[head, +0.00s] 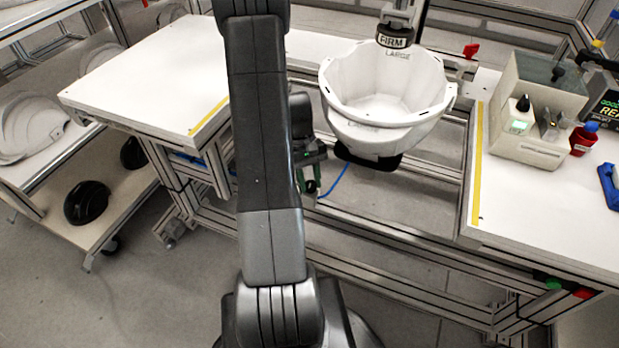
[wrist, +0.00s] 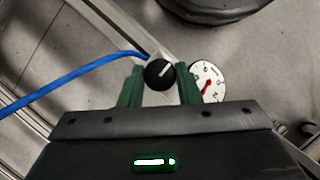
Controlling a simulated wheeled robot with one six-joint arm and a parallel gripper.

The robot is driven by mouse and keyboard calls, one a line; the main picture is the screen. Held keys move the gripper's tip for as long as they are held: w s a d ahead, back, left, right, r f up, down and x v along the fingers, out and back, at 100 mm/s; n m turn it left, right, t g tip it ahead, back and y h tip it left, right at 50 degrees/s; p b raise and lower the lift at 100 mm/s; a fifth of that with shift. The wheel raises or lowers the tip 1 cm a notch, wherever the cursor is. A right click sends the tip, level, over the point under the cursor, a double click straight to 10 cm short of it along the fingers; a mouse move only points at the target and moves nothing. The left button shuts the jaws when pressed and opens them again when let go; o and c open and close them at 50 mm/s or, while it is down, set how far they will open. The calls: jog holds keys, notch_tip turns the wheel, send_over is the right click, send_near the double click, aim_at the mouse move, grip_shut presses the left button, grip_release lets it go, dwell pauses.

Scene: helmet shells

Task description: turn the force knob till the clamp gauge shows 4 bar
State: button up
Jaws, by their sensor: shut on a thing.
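The force knob (wrist: 159,74) is black with a white pointer line, which points up and right in the wrist view. My gripper (wrist: 160,88) has its two green fingers on either side of the knob and is shut on it. The clamp gauge (wrist: 208,80) is a round white dial just right of the right finger. Its red needle points down and left in the picture; its numerals are too small to read surely. In the head view my gripper (head: 311,178) is low beside the white shell, and the gauge face is not visible there.
A blue hose (wrist: 75,75) runs left from the knob's block. A white helmet shell (head: 385,95) sits in the fixture, right of my arm. White worktops lie left (head: 150,85) and right (head: 540,215); the right one carries a beige box (head: 535,148) and bottles.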

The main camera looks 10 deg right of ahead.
dwell(0.3)
jog(key=o, duration=1)
jog(key=shift+d, duration=0.1)
jog(key=shift+c, duration=0.2)
jog(key=shift+f, duration=0.1)
